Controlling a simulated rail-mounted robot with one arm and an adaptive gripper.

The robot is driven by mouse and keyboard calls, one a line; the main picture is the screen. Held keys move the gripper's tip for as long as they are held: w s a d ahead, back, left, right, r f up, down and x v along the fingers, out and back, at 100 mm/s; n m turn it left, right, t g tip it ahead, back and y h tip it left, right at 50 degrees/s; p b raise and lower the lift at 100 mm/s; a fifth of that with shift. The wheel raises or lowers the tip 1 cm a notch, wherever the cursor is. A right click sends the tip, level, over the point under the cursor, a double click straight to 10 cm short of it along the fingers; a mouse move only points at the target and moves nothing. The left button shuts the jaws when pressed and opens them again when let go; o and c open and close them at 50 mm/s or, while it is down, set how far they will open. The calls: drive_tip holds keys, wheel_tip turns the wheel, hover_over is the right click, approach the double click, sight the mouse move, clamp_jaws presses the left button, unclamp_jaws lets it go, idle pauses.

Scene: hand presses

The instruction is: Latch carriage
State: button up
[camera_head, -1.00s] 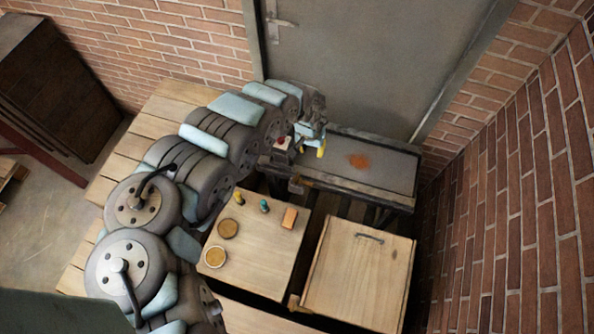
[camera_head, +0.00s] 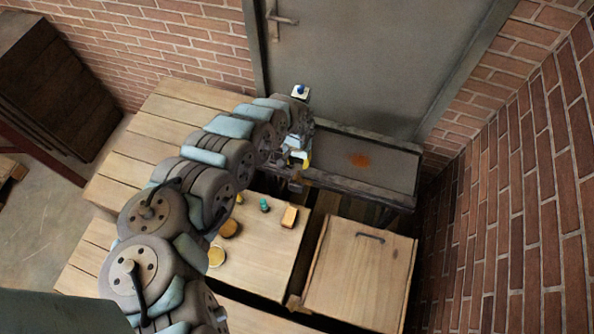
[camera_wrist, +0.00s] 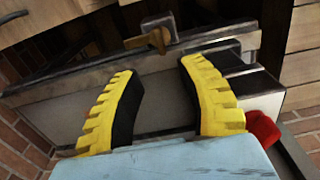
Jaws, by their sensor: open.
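The carriage is a long grey bed (camera_head: 375,160) with an orange-brown stain, on a dark frame beside the grey door. My gripper (camera_head: 301,158) is over the bed's left end in the head view. In the wrist view my gripper (camera_wrist: 160,75) has its yellow-and-black fingers spread, with nothing between them. A small brass-brown latch lever (camera_wrist: 152,41) on a dark metal edge lies just beyond the gap between the fingertips; it appears apart from them. A red knob (camera_wrist: 263,131) shows beside the right finger, partly hidden. My arm hides the bed's left end in the head view.
A wooden top (camera_head: 270,235) near the bed bears round tan pieces, a teal piece (camera_head: 265,205) and an orange-tan block (camera_head: 289,216). A wooden lid with a handle (camera_head: 360,265) lies to its right. A brick wall (camera_head: 520,200) bounds the right side.

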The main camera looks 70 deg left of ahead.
sight(297, 175)
drive_tip(key=shift+w+f+b, duration=0.1)
drive_tip(key=shift+f+b, duration=0.65)
drive_tip(key=shift+f, duration=2.75)
drive_tip(key=shift+d+f+b, duration=0.1)
drive_tip(key=shift+f+b, duration=0.2)
drive_tip(key=shift+f, duration=0.5)
drive_tip(key=shift+f+b, duration=0.8)
drive_tip(key=shift+f, duration=0.5)
clamp_jaws()
